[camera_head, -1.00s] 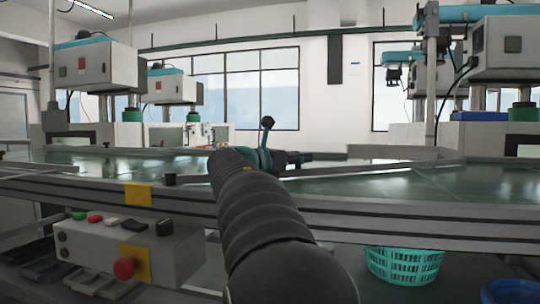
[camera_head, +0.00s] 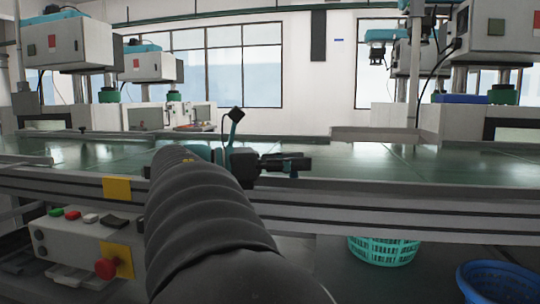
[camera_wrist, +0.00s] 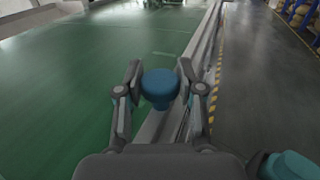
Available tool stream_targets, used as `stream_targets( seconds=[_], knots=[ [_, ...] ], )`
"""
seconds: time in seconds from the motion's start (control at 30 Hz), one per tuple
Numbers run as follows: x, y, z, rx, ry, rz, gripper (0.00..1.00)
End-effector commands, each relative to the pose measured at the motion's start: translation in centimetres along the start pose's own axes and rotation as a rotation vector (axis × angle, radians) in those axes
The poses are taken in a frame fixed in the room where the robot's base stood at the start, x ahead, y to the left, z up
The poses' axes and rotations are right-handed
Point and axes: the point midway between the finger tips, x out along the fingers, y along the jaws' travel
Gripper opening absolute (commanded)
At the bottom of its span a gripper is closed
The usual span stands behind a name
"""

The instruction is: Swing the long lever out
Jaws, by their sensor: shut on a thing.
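In the head view my gripper (camera_head: 287,163) is side-on over the rail, pointing right, and the knob is too small to make out clearly.
The green table (camera_head: 390,158) runs behind the grey rail (camera_head: 400,190). A control box with a red button (camera_head: 106,268) is at lower left. A turquoise basket (camera_head: 383,250) and a blue basin (camera_head: 500,283) stand below at right. A clear aisle (camera_wrist: 262,75) runs right of the rail.

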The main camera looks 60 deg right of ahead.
Motion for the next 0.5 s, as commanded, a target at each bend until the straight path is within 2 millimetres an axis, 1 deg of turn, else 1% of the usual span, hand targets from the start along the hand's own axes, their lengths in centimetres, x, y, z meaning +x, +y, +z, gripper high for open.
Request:
stream_targets(
  seconds=[0.1, 0.4, 0.43, 0.47, 0.5],
  knots=[
    [0.06, -0.49, -0.07, -0.002, 0.002, -0.016, 0.00],
    [-0.07, -0.62, -0.20, -0.003, 0.005, -0.017, 0.00],
    [-0.08, -0.62, -0.21, -0.004, 0.005, -0.017, 0.40],
    [-0.08, -0.63, -0.21, -0.003, 0.005, -0.017, 0.47],
    [-0.08, -0.63, -0.20, -0.003, 0.004, -0.017, 0.57]
  ],
)
